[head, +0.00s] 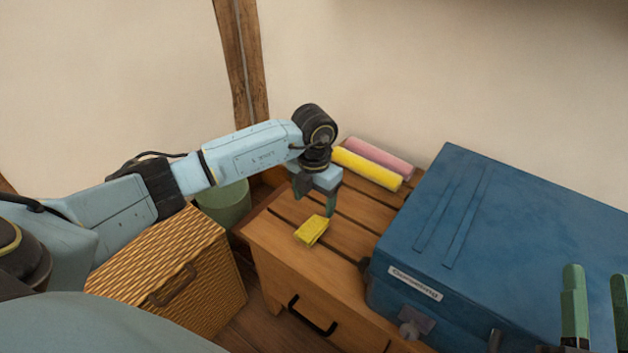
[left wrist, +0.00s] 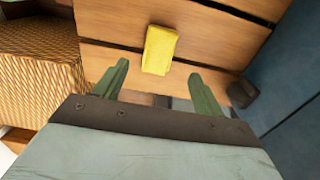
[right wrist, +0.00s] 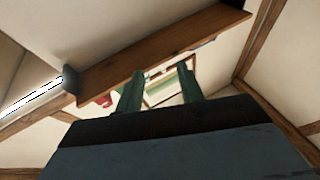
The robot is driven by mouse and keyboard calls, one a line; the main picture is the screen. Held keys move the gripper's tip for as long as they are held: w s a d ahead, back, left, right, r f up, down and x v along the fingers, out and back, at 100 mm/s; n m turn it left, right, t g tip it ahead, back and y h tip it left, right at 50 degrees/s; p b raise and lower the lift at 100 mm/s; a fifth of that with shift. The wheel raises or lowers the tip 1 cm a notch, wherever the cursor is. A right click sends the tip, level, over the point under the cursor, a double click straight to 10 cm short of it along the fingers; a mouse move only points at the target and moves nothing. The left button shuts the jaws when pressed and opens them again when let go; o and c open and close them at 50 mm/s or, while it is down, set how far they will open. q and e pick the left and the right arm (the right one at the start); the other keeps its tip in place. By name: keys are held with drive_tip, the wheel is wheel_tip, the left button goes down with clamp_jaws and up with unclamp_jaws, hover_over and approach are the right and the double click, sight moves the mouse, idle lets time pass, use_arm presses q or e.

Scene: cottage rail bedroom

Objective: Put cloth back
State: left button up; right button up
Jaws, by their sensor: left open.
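A small folded yellow cloth (head: 311,230) lies on the slatted wooden top of a low cabinet (head: 274,238), near its front left edge. In the left wrist view the cloth (left wrist: 159,49) sits just beyond and between the two fingertips. My left gripper (head: 314,198) points down above the cloth, open and empty, its green fingers apart. It does not visibly touch the cloth. My right gripper (head: 597,275) is at the lower right of the head view, in front of the blue case. Its fingers are apart with nothing between them; the right wrist view (right wrist: 158,70) looks up at ceiling beams.
A large blue case (head: 510,225) covers the right of the cabinet top. A yellow roll (head: 366,168) and a pink roll (head: 378,157) lie at the back by the wall. A wicker box (head: 170,262) and a green round container (head: 225,204) stand left of the cabinet.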

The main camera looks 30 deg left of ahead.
use_arm(q)
drive_tip(key=shift+r+p, duration=0.55)
drive_tip(key=shift+r, duration=1.3)
use_arm(e)
drive_tip(key=shift+w+d+f+g+h, duration=0.15)
drive_tip(key=shift+f+g+h, duration=0.1)
drive_tip(key=shift+f+g, duration=0.55)
drive_tip(key=shift+w+d+f+g+h, duration=0.15)
drive_tip(key=shift+f+g, duration=0.3)
drive_tip(key=shift+f, duration=0.6)
drive_tip(key=shift+w+d+f+g+h, duration=0.15)
drive_tip(key=shift+f+g+h, duration=0.15)
drive_tip(key=shift+f+g, duration=0.5)
drive_tip(key=shift+a, duration=0.1)
